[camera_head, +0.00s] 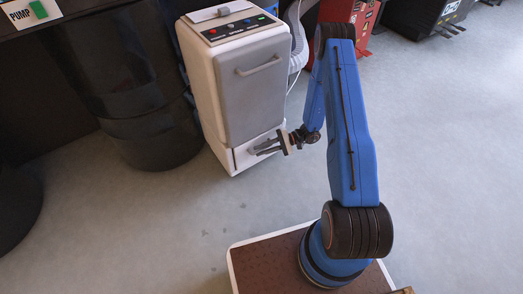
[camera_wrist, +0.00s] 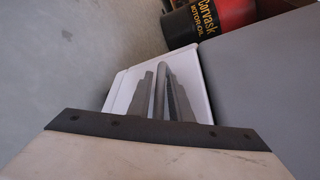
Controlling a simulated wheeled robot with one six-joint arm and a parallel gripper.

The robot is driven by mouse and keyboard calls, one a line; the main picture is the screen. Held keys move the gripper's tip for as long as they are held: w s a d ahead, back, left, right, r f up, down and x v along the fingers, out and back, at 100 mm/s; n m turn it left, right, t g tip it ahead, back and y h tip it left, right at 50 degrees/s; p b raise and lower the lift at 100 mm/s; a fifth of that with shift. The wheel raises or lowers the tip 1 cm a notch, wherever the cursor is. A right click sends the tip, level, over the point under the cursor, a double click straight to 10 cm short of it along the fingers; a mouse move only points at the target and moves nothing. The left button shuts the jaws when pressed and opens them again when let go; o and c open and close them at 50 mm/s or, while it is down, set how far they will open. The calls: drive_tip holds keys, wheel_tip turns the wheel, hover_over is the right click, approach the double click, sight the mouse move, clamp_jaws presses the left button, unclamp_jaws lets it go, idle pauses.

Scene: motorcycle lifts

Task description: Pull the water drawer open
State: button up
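The water drawer (camera_head: 243,158) is the low white front at the bottom of a tall white machine in the head view. In the wrist view its white face (camera_wrist: 122,92) lies behind my fingers. My gripper (camera_head: 266,148) reaches the drawer front from the right. In the wrist view a grey handle bar (camera_wrist: 160,90) runs lengthwise between the two fingers of my gripper (camera_wrist: 163,98). The fingers lie very close beside the bar; whether both press on it is unclear. The drawer looks about flush with the machine, though my gripper hides part of it.
The machine (camera_head: 205,85) has a grey upper door with its own handle (camera_head: 258,66) and buttons on top. A black drum (camera_head: 145,110) stands to its left, and a grey hose (camera_head: 297,40) to its right. The floor in front is clear.

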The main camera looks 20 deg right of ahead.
clamp_jaws()
drive_tip(key=s+d, duration=0.3)
drive_tip(key=s, duration=0.6)
drive_tip(key=s+d, duration=0.3)
drive_tip(key=s, duration=0.6)
drive_tip(key=shift+s, duration=0.2)
unclamp_jaws()
drive_tip(key=v, duration=1.7)
drive_tip(key=shift+d, duration=0.25)
drive_tip(key=shift+r, duration=0.1)
